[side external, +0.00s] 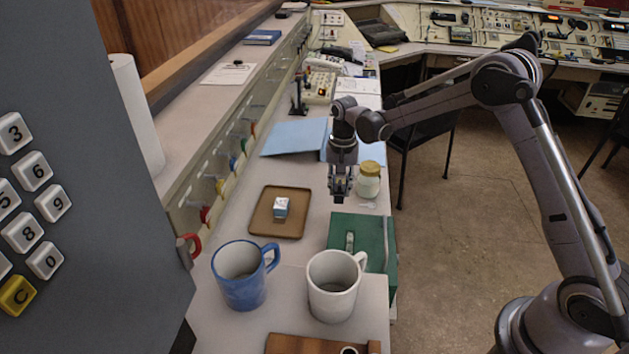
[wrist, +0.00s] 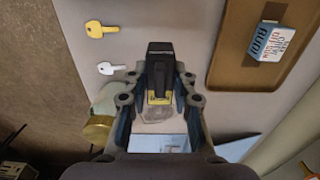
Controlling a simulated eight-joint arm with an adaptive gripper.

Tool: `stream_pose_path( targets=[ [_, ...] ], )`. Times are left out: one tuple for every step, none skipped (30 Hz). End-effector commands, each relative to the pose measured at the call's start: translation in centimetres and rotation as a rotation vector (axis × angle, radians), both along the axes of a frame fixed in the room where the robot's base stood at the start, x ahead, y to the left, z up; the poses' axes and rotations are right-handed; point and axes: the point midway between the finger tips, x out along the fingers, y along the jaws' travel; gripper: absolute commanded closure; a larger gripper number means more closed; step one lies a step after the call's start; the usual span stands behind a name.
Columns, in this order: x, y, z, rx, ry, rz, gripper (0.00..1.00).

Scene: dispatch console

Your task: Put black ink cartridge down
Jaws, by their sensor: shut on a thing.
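The black ink cartridge (wrist: 160,68) is between the fingers of my gripper (wrist: 161,80) in the wrist view. It is a dark narrow block with a yellow patch at its near end. My gripper is shut on it. In the side view my gripper (side external: 340,190) points down over the desk, between the brown tray (side external: 263,220) and the jar. The cartridge is too small and dark there to make out clearly. I cannot tell its exact height above the desk.
A jar (side external: 369,180) with a yellowish lid stands close by. A yellow key (wrist: 101,29) and a pale key (wrist: 110,69) lie on the desk. The tray holds a small blue-and-white box (side external: 281,207). A green box (side external: 345,229), blue mug (side external: 238,280) and white mug (side external: 332,290) are nearer.

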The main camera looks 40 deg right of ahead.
Motion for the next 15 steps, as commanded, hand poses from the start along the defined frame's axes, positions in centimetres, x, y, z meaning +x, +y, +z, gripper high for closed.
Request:
stream_pose_path(
  targets=[
    [0.4, 0.7, -0.4, 0.0, 0.0, 0.003, 1.0],
    [0.6, 0.9, -0.6, 0.0, 0.0, 0.002, 1.0],
    [0.8, 1.2, -0.9, 0.0, 0.0, 0.001, 1.0],
    [0.9, 1.4, -1.0, 0.0, 0.0, 0.001, 1.0],
    [1.0, 1.5, -1.1, 0.0, 0.0, 0.0, 1.0],
    [1.0, 1.6, -1.2, 0.0, 0.0, 0.0, 1.0],
    [1.1, 1.7, -1.3, 0.0, 0.0, 0.0, 1.0],
    [1.1, 1.7, -1.4, 0.0, 0.0, 0.0, 1.0],
    [1.1, 1.7, -1.6, 0.0, 0.0, 0.0, 1.0],
    [1.1, 1.7, -1.9, 0.0, 0.0, 0.0, 1.0],
    [1.1, 1.7, -2.2, 0.0, 0.0, 0.0, 1.0],
    [1.1, 1.7, -2.7, 0.0, 0.0, 0.0, 1.0],
    [1.1, 1.7, -3.1, 0.0, 0.0, 0.0, 1.0],
    [1.1, 1.7, -3.6, 0.0, 0.0, 0.0, 1.0],
    [1.1, 1.7, -4.1, 0.0, 0.0, 0.0, 1.0]
  ],
)
